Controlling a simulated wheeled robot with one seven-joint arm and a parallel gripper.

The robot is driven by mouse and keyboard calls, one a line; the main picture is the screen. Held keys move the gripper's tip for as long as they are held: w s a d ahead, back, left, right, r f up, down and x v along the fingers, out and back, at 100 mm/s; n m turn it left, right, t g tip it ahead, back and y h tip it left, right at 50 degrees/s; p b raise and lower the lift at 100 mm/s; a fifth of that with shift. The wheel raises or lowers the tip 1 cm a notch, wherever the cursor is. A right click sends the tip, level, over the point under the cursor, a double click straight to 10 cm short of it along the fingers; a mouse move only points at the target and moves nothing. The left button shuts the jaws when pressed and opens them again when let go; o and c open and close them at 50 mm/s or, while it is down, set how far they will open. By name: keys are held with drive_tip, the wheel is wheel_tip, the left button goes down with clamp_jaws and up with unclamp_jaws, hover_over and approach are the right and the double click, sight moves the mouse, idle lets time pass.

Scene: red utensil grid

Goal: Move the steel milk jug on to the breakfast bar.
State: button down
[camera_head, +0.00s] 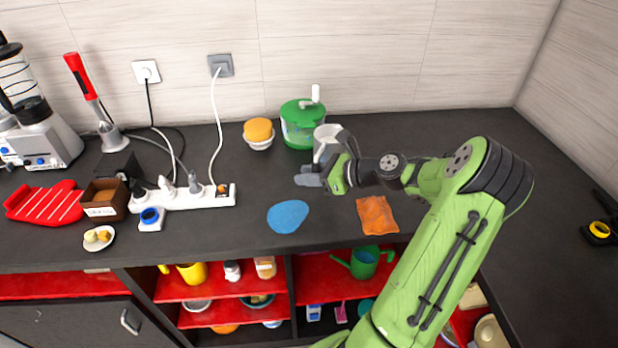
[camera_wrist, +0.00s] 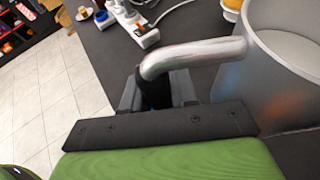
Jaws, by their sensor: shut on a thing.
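The steel milk jug (camera_head: 325,136) is at the back of the dark worktop, beside the green-lidded container and partly hidden by my gripper (camera_head: 326,162). In the wrist view, the jug's grey body (camera_wrist: 285,70) fills the right side and its bent handle (camera_wrist: 195,55) reaches left. My gripper (camera_wrist: 158,92) is shut on that handle, with dark fingers on both sides of it. The jug looks upright; I cannot tell whether its base touches the worktop. I cannot tell which surface is the breakfast bar.
The green-lidded container (camera_head: 302,122) stands close left of the jug. A blue mat (camera_head: 287,216) and an orange cloth (camera_head: 377,215) lie in front. A power strip (camera_head: 190,197) lies left. The right worktop (camera_head: 560,250) is mostly clear.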

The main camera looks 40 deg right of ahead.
sight(319, 164)
drive_tip(key=shift+r+p, duration=1.7)
drive_tip(key=shift+p, duration=0.45)
drive_tip(key=shift+f, duration=0.1)
